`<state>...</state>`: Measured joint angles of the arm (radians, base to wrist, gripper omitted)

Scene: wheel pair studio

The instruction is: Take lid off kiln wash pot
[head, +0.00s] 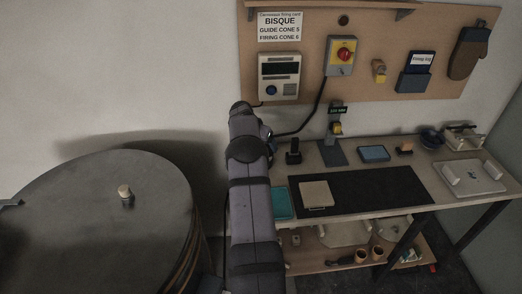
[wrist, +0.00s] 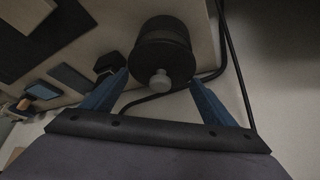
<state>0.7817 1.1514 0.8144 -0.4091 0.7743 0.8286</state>
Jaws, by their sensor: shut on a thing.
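In the wrist view, the kiln wash pot (wrist: 165,28) is a dark round body with a dark lid (wrist: 150,62) that has a pale knob (wrist: 160,80). In the head view, my arm hides the pot, the lid and the fingertips.
A large round kiln (head: 90,215) stands at the left. The bench holds a dark mat (head: 380,187), a pale square tile (head: 316,194), a teal tray (head: 283,203) and a blue block (head: 374,153). A cable runs from the wall controller (head: 279,77) behind my arm.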

